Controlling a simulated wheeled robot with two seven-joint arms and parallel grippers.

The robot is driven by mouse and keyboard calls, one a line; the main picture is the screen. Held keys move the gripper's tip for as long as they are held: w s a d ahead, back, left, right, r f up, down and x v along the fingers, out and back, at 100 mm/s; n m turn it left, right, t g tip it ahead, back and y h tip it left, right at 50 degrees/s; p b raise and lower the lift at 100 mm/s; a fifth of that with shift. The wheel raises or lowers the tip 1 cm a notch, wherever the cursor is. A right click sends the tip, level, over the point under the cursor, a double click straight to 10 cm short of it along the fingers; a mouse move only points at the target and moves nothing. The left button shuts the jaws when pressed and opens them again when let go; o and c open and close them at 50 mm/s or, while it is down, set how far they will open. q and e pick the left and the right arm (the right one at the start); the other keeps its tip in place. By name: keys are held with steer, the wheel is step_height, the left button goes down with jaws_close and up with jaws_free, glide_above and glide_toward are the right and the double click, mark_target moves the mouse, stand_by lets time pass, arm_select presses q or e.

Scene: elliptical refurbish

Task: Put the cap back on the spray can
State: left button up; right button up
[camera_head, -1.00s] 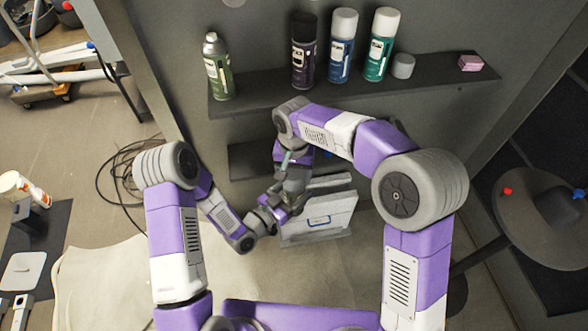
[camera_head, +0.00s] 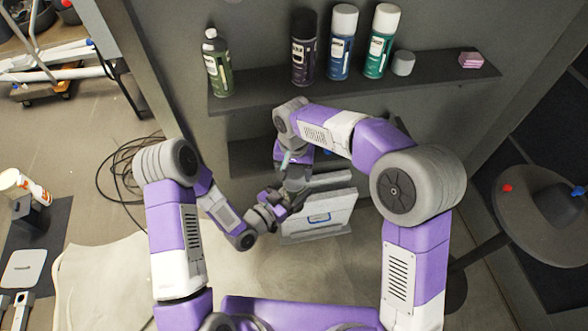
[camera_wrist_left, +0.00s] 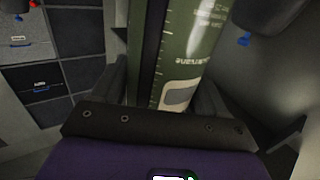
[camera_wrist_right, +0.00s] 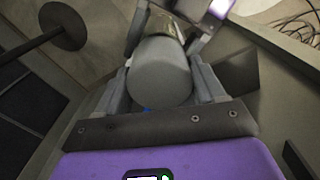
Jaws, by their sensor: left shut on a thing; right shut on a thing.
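My left gripper (camera_head: 284,203) is shut on a dark green spray can (camera_wrist_left: 188,48), whose printed body runs between the fingers in the left wrist view. My right gripper (camera_head: 295,184) is shut on a grey round cap (camera_wrist_right: 160,72), seen end-on in the right wrist view. The olive can body shows just behind the cap there, so the two are close together and roughly in line. I cannot tell whether the cap is seated. In the head view both grippers meet low in front of the shelves, and they mostly hide the can and cap.
The upper shelf (camera_head: 450,82) holds an olive bottle-like can (camera_head: 218,64), a black can (camera_head: 304,48), a blue can (camera_head: 342,45), a teal can (camera_head: 381,42), a loose grey cap (camera_head: 403,63) and a pink block (camera_head: 471,60). A white box-like thing (camera_head: 330,208) stands close behind the grippers.

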steer(key=shift+f, duration=0.15)
steer(key=o, duration=1)
step_height(320, 180, up, 12)
steer(key=shift+r, duration=0.1)
